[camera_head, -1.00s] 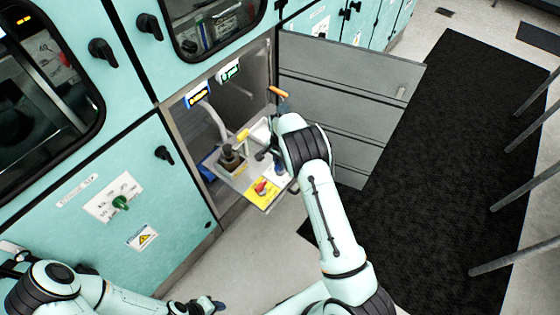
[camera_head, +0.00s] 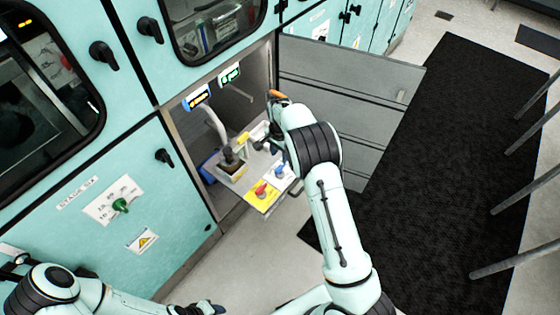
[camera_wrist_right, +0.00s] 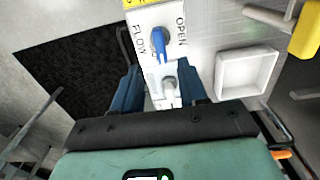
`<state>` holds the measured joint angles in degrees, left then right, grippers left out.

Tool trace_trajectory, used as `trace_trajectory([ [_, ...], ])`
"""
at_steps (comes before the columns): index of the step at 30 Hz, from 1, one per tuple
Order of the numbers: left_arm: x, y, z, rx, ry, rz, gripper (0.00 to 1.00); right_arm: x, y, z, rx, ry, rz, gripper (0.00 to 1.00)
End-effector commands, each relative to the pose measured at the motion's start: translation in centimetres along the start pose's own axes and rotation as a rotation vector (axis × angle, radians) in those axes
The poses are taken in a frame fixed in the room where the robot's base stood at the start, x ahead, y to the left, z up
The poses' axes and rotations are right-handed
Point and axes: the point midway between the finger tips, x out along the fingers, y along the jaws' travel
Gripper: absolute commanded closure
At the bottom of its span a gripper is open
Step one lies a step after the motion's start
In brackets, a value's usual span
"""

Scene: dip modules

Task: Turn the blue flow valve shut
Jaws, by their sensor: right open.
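The blue flow valve (camera_head: 280,171) sits on a white plate beside a yellow plate on the pulled-out shelf. In the right wrist view its blue handle (camera_wrist_right: 160,44) shows near the top centre, between the words FLOW and OPEN, with its lever pointing down the picture toward my gripper. My right gripper (camera_wrist_right: 160,80) is open, its two dark blue fingers spread on either side of the white plate, just short of the valve knob. I cannot tell whether a finger touches the handle. My left gripper (camera_head: 207,307) is low at the bottom edge, away from the valve; its jaws are unclear.
A red valve (camera_head: 261,189) on a yellow plate (camera_head: 258,200) sits next to the blue one. A white tray (camera_wrist_right: 247,72) and a yellow-ended tool (camera_wrist_right: 306,34) lie nearby. The cabinet opening surrounds the shelf; an open grey door (camera_head: 345,85) stands to the right.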

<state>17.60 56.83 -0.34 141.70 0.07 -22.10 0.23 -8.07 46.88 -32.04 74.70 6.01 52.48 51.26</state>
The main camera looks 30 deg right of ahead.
Motion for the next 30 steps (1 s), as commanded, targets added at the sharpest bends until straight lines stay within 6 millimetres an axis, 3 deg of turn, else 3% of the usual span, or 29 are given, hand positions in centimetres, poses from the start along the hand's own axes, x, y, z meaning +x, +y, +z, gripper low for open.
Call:
trace_trajectory([
  [3, -0.2, 0.1, -0.1, 0.001, 0.002, 0.001, 0.57, -2.8, -0.1, 0.0, -0.001, 0.001, -0.003, 0.57],
  [10, -0.3, 0.2, -0.3, 0.001, 0.004, 0.001, 0.57, -5.6, -0.1, 0.0, 0.001, 0.0, -0.001, 0.57],
  [30, -0.3, 0.2, -0.3, 0.001, 0.004, 0.001, 0.57, -6.0, 0.0, 0.0, 0.0, 0.0, 0.001, 0.57],
])
